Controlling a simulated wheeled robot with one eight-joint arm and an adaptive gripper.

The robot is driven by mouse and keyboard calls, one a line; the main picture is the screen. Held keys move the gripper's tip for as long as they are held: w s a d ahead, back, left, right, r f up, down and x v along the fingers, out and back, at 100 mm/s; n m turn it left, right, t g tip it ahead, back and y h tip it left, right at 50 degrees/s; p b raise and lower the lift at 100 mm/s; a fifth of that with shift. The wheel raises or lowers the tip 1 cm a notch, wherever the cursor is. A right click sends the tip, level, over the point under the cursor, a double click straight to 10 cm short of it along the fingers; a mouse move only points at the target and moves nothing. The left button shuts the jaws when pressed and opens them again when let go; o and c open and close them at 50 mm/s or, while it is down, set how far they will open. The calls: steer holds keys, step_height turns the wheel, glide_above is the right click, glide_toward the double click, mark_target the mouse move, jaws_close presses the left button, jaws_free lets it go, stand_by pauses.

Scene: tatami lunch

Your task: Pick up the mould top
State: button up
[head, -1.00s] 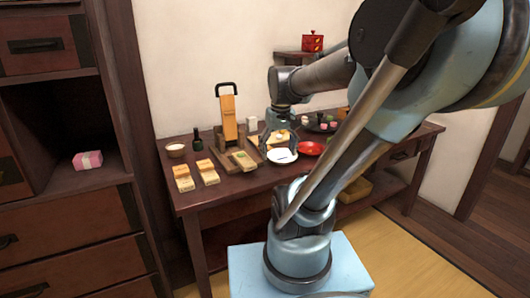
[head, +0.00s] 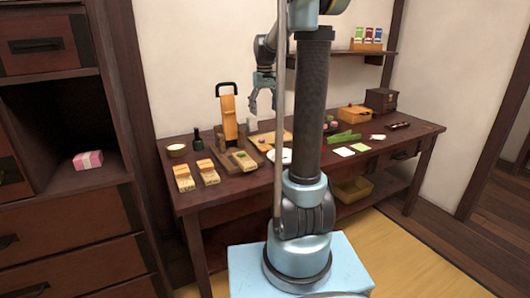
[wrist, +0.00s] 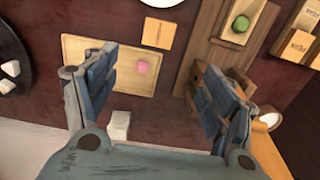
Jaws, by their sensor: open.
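I cannot tell for certain which piece is the mould top. A flat pale wooden piece (wrist: 158,33) lies across the edge of the cutting board (wrist: 85,48) in the wrist view. Beside it a brown wooden board (wrist: 200,55) bears a round green piece (wrist: 240,24). Lettered wooden blocks (wrist: 297,45) lie beyond that board; they stand at the table's front left in the head view (head: 208,172). My gripper (wrist: 150,90) is open and empty above the table's back, its fingers spread over the cutting board. It also shows in the head view (head: 263,100).
A pink ball (wrist: 143,67) sits on the cutting board. A white block (wrist: 117,124) stands near the wall. An upright wooden piece with a black handle (head: 228,117) stands left of my gripper. A dark plate (wrist: 12,60) and a bowl (head: 176,150) stand nearby.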

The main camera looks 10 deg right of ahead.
glide_toward(264, 147)
steer(key=f, duration=0.8)
steer(key=shift+w+d+f, duration=0.1)
steer(key=shift+w+f, duration=0.1)
steer(key=shift+f, duration=0.1)
stand_by(0.3)
steer(key=c, duration=1)
